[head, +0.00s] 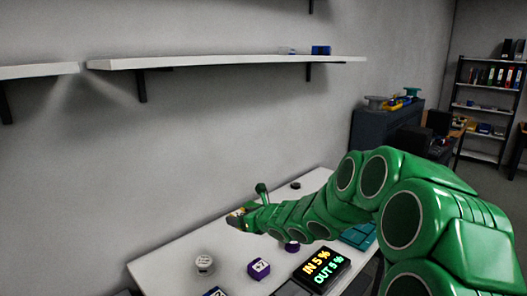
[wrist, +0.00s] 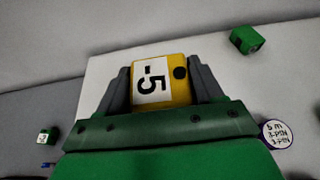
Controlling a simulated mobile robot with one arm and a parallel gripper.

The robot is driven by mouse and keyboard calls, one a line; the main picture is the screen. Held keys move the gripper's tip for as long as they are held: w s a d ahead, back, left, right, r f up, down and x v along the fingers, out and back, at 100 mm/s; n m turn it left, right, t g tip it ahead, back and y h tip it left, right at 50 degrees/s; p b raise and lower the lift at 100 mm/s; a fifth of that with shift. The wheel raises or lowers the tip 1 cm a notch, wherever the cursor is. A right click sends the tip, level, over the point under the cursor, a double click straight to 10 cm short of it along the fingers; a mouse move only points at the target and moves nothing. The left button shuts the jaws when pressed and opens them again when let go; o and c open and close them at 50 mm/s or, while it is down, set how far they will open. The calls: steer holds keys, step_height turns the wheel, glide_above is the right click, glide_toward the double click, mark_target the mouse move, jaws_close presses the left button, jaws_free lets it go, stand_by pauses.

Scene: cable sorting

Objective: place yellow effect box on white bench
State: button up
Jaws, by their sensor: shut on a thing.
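The yellow effect box (wrist: 178,72), with a white "-5" label and a black knob, is between the two dark fingers of my gripper (wrist: 163,83) in the wrist view. My gripper is shut on it. In the head view my gripper (head: 239,216) reaches over the white bench (head: 165,264), and only a small yellow patch of the box shows at its tip. The bench also lies behind the box in the wrist view (wrist: 104,72). I cannot tell exactly how high the box is above the bench.
On the bench are a purple box (head: 259,268), a white-topped round item (head: 204,262), a dark puck (head: 295,185) and a black sign (head: 322,268). A green box (wrist: 246,40) and a labelled round item (wrist: 277,134) show in the wrist view. A wall shelf (head: 225,62) hangs above.

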steer(key=w+d+r+m+t+h, duration=0.1)
steer(key=d+r+m+t+h, duration=0.15)
steer(key=d, duration=0.85)
steer(key=w+d+r+m+t+h, duration=0.1)
steer(key=d+r+m+h, duration=0.15)
steer(key=d, duration=0.85)
steer(key=n+g+y, duration=0.8)
steer(key=n, duration=0.2)
glide_above(239, 289)
step_height(239, 289, down, 16)
steer(key=shift+w+f, duration=0.1)
steer(key=shift+f, duration=3.95)
steer(key=shift+f, duration=0.1)
steer(key=o, duration=0.9)
steer(key=shift+c, duration=0.2)
